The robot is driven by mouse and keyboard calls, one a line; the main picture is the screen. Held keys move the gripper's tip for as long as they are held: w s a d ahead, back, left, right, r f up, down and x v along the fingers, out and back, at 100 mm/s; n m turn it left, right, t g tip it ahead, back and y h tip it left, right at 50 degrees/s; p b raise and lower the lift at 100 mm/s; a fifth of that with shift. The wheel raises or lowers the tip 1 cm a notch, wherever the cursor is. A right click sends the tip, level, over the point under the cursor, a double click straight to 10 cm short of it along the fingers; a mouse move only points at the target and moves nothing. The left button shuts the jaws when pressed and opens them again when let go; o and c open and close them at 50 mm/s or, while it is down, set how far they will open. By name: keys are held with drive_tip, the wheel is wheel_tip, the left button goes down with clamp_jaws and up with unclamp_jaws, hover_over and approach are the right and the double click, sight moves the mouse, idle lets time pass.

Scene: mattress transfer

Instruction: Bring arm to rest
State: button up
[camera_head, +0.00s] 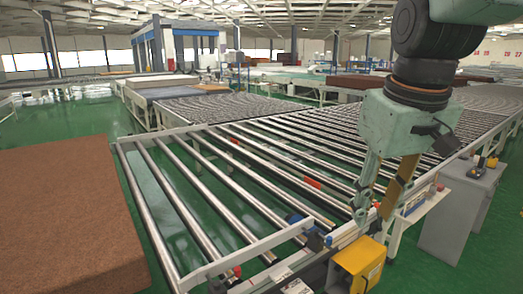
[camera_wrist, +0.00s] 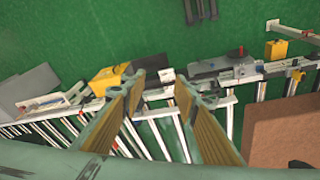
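My gripper (camera_head: 374,214) hangs downward on the right side of the head view, over the near edge of the roller conveyor (camera_head: 215,190). Its two fingers are apart with nothing between them. In the wrist view my gripper (camera_wrist: 160,84) also shows open and empty, with green floor and the conveyor's frame below. My arm comes down from the top right corner of the head view.
A large brown mattress-like block (camera_head: 62,215) lies at the left; it also shows in the wrist view (camera_wrist: 288,135). A yellow box (camera_head: 358,265) sits near the conveyor's near edge. A grey cabinet (camera_head: 455,215) stands at the right. Green floor is open behind the block.

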drive_tip(key=s+a+f+m+t, duration=0.1)
drive_tip(key=s+f+m, duration=0.1)
drive_tip(key=s, duration=1.8)
drive_tip(key=shift+s+f+b, duration=0.2)
drive_tip(key=shift+f+b, duration=0.1)
drive_tip(key=shift+f, duration=0.4)
drive_tip(key=shift+w+a+r, duration=0.1)
